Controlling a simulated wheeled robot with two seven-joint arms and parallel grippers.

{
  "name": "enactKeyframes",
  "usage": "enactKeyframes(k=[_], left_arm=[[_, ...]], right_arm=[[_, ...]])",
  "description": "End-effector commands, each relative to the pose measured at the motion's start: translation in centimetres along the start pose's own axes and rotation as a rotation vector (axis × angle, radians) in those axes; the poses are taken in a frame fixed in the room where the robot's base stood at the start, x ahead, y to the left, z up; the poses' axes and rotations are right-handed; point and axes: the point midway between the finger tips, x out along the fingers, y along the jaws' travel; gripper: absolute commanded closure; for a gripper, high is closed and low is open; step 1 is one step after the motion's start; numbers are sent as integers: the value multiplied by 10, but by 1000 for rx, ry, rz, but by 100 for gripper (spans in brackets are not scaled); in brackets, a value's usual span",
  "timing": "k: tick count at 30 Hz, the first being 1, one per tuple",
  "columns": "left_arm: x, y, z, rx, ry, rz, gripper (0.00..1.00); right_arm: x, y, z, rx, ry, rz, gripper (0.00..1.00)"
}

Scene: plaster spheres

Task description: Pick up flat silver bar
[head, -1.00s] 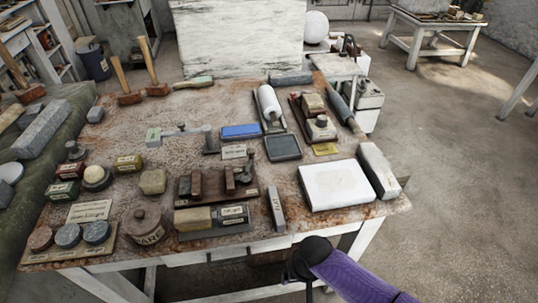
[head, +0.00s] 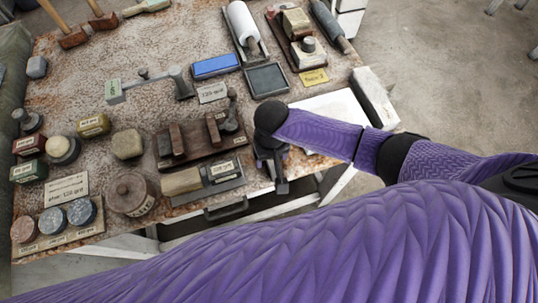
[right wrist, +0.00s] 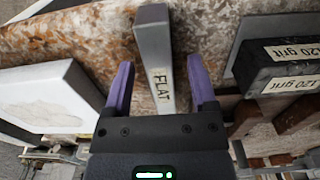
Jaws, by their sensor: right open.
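The flat silver bar (right wrist: 153,30) is a narrow grey block marked "FLAT" in the right wrist view. It lies on the worn workbench and runs lengthwise between the fingers of my right gripper (right wrist: 160,65). The fingers are open, one on each side of the bar, with a visible gap on both sides. In the head view my right gripper (head: 277,174) is over the front edge of the bench and hides most or all of the bar. My left gripper is not in view.
A white slab (head: 325,107) lies to the right, partly behind my right arm. A block marked "120 grit" (head: 222,172) sits close on the left, beside a brown wooden rack (head: 197,138). A drawer handle (head: 226,209) juts from the bench front.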

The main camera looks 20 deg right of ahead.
Motion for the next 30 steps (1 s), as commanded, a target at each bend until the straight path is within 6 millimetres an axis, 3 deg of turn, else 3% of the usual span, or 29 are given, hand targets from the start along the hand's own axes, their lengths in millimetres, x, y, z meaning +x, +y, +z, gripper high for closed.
enactKeyframes(k=[7,17,30], left_arm=[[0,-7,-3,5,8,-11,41],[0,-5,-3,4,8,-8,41],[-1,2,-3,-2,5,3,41]], right_arm=[[2,0,0,0,1,0,29],[2,0,0,0,1,-1,98],[-1,0,0,-1,2,-1,100]])
